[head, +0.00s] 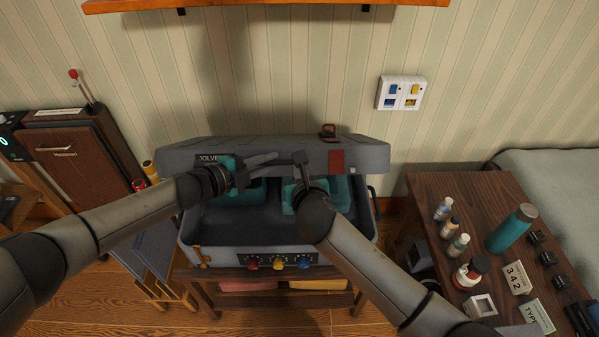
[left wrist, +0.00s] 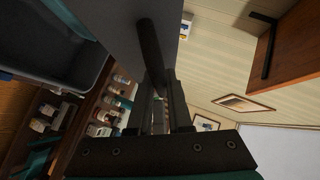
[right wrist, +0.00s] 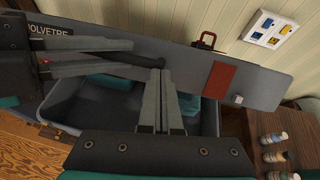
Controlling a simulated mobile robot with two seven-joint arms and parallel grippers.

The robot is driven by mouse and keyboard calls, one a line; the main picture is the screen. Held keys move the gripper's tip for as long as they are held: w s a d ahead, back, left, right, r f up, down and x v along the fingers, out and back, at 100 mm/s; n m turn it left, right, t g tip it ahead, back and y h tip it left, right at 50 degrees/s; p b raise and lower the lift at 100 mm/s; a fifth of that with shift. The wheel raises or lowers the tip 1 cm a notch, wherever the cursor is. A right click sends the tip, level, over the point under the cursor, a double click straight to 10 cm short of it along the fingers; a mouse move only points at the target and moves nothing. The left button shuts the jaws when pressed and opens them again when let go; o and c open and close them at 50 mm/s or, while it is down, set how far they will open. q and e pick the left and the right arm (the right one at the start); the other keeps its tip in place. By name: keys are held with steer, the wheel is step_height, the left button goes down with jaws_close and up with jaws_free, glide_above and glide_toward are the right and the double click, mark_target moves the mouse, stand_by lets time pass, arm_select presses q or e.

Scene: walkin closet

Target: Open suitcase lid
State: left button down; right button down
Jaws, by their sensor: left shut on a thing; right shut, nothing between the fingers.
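The grey suitcase (head: 250,228) sits on a wooden stand with its lid (head: 270,146) raised, showing a dark interior with teal items inside. The lid also fills the top of the left wrist view (left wrist: 105,15) and crosses the right wrist view (right wrist: 255,88). My left gripper (head: 272,157) is in front of the lid and shut on a dark bar-like handle (left wrist: 151,50) at the lid. My right gripper (head: 300,158) is shut and empty, close to the handle's end in front of the lid; its closed fingertips show in the right wrist view (right wrist: 160,75). Whether they touch the lid is unclear.
A wooden table (head: 431,190) with small bottles, a teal flask (head: 511,228) and cards stands at right. A wooden cabinet (head: 65,158) is at left. A shelf (head: 270,4) hangs above on the striped wall, beside a switch panel (head: 401,92). Open air lies above the lid.

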arm_select(q)
steer(key=shift+r, duration=0.1)
steer(key=shift+s, duration=0.1)
steer(key=shift+s+f, duration=0.2)
steer(key=shift+f, duration=0.05)
steer(key=c, duration=0.8)
jaws_free()
steer(key=shift+c, duration=0.2)
arm_select(e)
steer(key=shift+w+r, duration=0.75)
steer(key=shift+r, duration=0.35)
arm_select(q)
steer(key=shift+w, duration=0.1)
steer(key=shift+a+r, duration=0.1)
